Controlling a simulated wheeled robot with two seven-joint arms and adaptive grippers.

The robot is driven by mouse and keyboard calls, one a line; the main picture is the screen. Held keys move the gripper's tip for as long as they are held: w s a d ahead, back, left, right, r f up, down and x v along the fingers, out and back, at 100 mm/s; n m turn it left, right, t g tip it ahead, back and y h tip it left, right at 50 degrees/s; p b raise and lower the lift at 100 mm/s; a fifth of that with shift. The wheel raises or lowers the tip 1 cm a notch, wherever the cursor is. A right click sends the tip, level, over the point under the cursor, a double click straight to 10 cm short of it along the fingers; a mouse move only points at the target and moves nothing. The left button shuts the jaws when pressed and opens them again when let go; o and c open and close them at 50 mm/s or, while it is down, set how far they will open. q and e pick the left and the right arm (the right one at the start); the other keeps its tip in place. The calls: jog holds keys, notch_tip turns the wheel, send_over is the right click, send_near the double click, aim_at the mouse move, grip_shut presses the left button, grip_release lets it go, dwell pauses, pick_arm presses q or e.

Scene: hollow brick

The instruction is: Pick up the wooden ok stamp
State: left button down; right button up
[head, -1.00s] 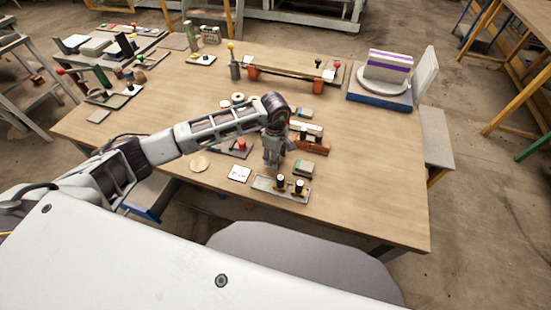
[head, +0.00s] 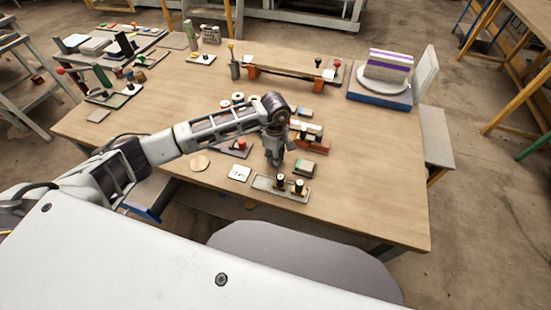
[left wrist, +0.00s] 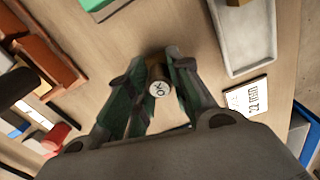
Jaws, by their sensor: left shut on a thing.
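The wooden ok stamp (left wrist: 159,87) is a small wooden cylinder with a white end face marked OK, seen in the left wrist view. My left gripper (left wrist: 157,72) is shut on it, with one green-grey finger on each side. In the head view the left gripper (head: 274,160) points down over the table, just behind the grey tray, and hides the stamp there. My right gripper is not in view.
A grey tray (head: 265,184) with two dark-handled stamps stands just in front of the gripper. The table's right front is clear.

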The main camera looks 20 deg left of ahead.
pick_arm(q)
jog(key=shift+r, duration=0.1)
jog(key=shift+r, duration=0.5)
notch_tip(320, 180, up, 8)
jog(key=shift+f+b, duration=0.15)
jog(key=shift+b, duration=0.35)
jog(key=shift+r, duration=0.6)
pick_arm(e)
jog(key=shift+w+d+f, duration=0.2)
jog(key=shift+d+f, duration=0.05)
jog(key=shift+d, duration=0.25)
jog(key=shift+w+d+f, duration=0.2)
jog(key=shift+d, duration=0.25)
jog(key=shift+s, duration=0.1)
